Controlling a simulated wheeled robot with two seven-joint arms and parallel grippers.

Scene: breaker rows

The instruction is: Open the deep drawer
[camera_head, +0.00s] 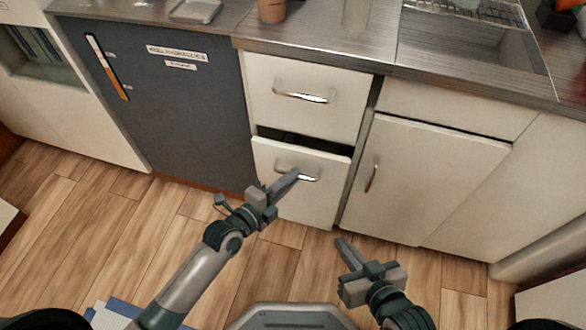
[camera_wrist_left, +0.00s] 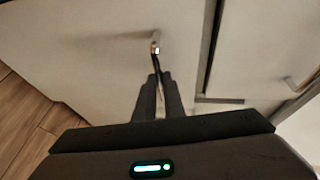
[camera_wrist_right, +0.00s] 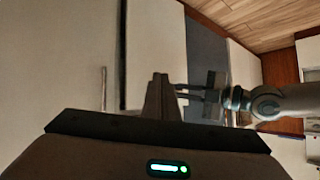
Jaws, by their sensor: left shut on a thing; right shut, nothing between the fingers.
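The deep drawer (camera_head: 306,204) is the lower white drawer front in the head view. It stands slightly out, with a dark gap along its top edge. Its bar handle (camera_head: 308,177) is metal, and my left gripper (camera_head: 294,174) is shut on it near the middle. In the left wrist view the fingers (camera_wrist_left: 158,80) meet at the handle (camera_wrist_left: 156,46). My right gripper (camera_head: 340,241) is shut and empty, above the floor right of the drawer. In the right wrist view its fingers (camera_wrist_right: 160,82) are together, apart from the drawer.
A closed upper drawer (camera_head: 304,97) sits above. A dark grey cabinet door (camera_head: 160,100) is at left, and a white cupboard door (camera_head: 420,180) at right. The counter (camera_head: 310,45) runs above with a sink (camera_head: 470,40).

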